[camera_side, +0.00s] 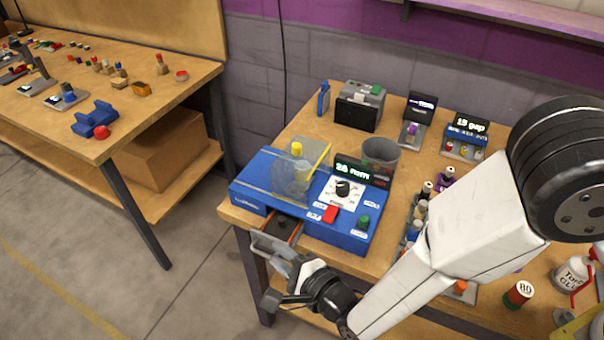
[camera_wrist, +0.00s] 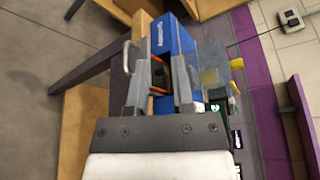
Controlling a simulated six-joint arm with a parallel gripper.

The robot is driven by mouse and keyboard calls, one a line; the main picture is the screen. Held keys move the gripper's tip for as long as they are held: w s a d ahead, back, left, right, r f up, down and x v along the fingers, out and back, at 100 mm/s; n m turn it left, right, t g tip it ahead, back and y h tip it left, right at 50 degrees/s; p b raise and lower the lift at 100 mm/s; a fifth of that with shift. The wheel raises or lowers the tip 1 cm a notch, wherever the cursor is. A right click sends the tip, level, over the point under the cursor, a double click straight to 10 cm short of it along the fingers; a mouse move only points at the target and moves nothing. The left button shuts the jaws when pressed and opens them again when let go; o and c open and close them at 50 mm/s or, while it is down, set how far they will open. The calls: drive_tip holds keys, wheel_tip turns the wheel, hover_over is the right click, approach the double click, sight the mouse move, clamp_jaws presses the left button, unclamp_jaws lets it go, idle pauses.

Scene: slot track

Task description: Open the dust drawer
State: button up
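The dust drawer (camera_side: 275,244) sticks out from the front left of the blue machine (camera_side: 336,235), with its dark inside showing. In the wrist view its silver loop handle (camera_wrist: 127,57) is beside my left finger, and the blue machine body (camera_wrist: 183,40) lies beyond my right finger. My gripper (camera_side: 284,272) is at the drawer's front, low by the table edge. In the wrist view my gripper (camera_wrist: 163,78) has its fingers apart, with a dark opening and an orange edge between them. I cannot tell whether a finger touches the drawer or handle.
A clear cover (camera_side: 292,178) stands on the machine, beside a dial and red and green buttons. A grey cup (camera_side: 380,153) is behind it. Bottles (camera_side: 420,210) stand to the right, near my arm. The floor in front of the drawer is clear.

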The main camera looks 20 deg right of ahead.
wheel_tip(320, 180, down, 6)
drive_tip(key=shift+s+d+f+g+y, duration=0.15)
drive_tip(key=shift+s+d+g+y, duration=0.15)
drive_tip(key=shift+s+g, duration=0.15)
drive_tip(key=shift+w, duration=0.1)
idle(0.3)
drive_tip(key=x, duration=0.7)
drive_tip(key=shift+w, duration=0.25)
drive_tip(key=shift+a+f, duration=0.1)
drive_tip(key=shift+a, duration=0.05)
